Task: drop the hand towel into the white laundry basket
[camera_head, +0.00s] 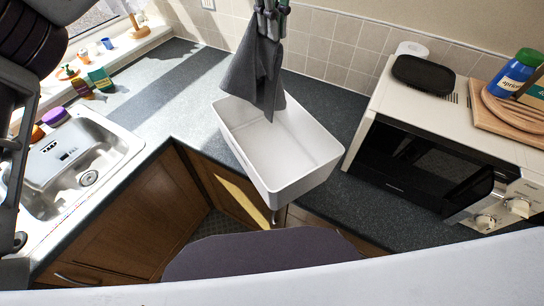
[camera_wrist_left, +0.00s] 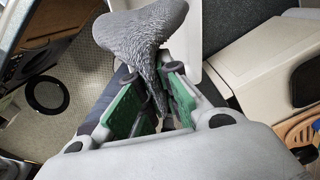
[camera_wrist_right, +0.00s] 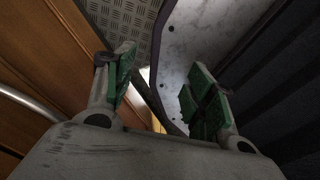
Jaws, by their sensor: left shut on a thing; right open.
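The grey hand towel (camera_head: 254,75) hangs in folds from my left gripper (camera_head: 271,12) at the top of the head view. In the left wrist view the towel (camera_wrist_left: 142,30) is pinched between the green pads of my left gripper (camera_wrist_left: 153,88). The white laundry basket (camera_head: 310,172) stands on the dark worktop at the corner, open side up. The towel's lower end overlaps the basket's back part in the picture; I cannot tell whether it touches. The basket's visible inside is empty. My right gripper (camera_wrist_right: 160,82) is open and empty, low beside wooden cupboard fronts.
A microwave (camera_head: 425,150) stands right of the basket, with a dark object (camera_head: 424,75), a wooden board (camera_head: 510,110) and a blue jar (camera_head: 514,72) on top. A steel sink (camera_head: 75,160) is at the left. The worktop (camera_head: 180,85) between sink and basket is clear.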

